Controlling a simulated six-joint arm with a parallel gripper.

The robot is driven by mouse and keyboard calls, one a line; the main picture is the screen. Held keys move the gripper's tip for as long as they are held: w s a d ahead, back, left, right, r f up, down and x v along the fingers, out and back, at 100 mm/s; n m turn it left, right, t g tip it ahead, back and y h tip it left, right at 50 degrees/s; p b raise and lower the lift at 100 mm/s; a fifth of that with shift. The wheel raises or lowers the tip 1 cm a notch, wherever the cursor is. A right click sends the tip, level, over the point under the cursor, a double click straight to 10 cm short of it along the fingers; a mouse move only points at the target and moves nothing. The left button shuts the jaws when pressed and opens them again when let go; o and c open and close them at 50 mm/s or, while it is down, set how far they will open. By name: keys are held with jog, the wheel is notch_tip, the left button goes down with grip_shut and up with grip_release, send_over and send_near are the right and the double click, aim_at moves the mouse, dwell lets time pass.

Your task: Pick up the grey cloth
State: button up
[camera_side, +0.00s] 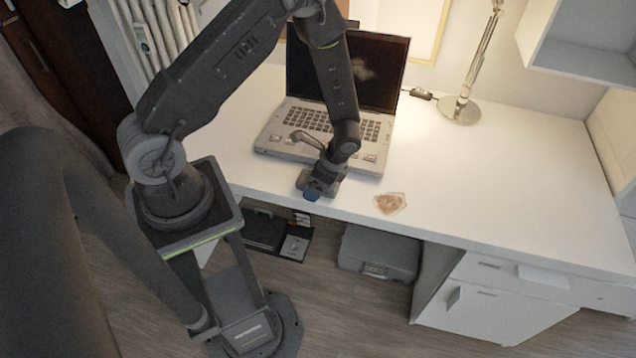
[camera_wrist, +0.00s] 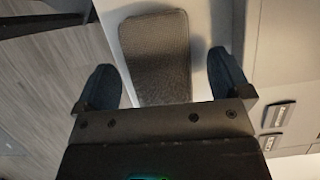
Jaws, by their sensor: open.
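The grey cloth (camera_wrist: 155,45) shows in the wrist view as a flat, textured, dark grey rounded rectangle on the white surface. It extends down between the two dark fingers of my gripper (camera_wrist: 162,82), with a gap on each side. The fingers are apart and hold nothing. In the side view my gripper (camera_side: 318,186) is low over the desk's front edge, in front of the laptop. I cannot tell whether the fingers touch the desk.
An open laptop (camera_side: 345,72) stands behind my gripper. A brownish flat piece (camera_side: 390,203) lies to its right near the front edge of the white desk (camera_side: 500,185). A lamp (camera_side: 459,108) stands at the back. The desk's right part is clear.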

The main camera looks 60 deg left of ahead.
jog(key=shift+f, duration=0.15)
dwell(0.3)
jog(key=shift+c, duration=0.4)
jog(key=c, duration=0.9)
jog(key=shift+c, duration=0.2)
notch_tip(320, 180, up, 5)
jog(key=shift+f, duration=0.2)
jog(key=s+a+r, duration=0.6)
jog(key=s+a, duration=0.1)
jog(key=a, duration=0.2)
jog(key=shift+a+r, duration=0.15)
jog(key=shift+r, duration=0.25)
jog(key=shift+s, duration=0.1)
